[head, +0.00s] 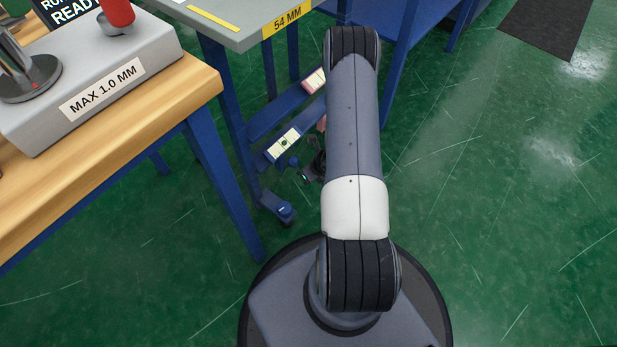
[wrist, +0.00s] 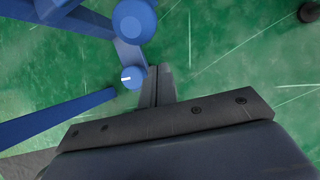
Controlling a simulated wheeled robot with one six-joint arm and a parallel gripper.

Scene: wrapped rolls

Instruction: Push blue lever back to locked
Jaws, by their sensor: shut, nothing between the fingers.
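A blue piece with a white stripe (head: 285,210) sits low at the foot of a blue table leg. A similar small blue round piece with a white mark (wrist: 131,77) shows in the wrist view, just left of my fingertips. I take this to be the blue lever, but its lock position cannot be told. A larger blue round part (wrist: 134,20) is above it in that view. My gripper (wrist: 156,70) is shut and empty, pointing down at the floor area; contact with the blue piece cannot be told. In the head view my arm hides most of it.
A grey table (head: 240,25) marked "54 MM" stands on blue legs and rails. A wooden bench (head: 150,110) with a grey "MAX 1.0 MM" block (head: 150,60) is at the left. Blue beams (wrist: 50,120) cross the wrist view's left. Green floor is clear at the right.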

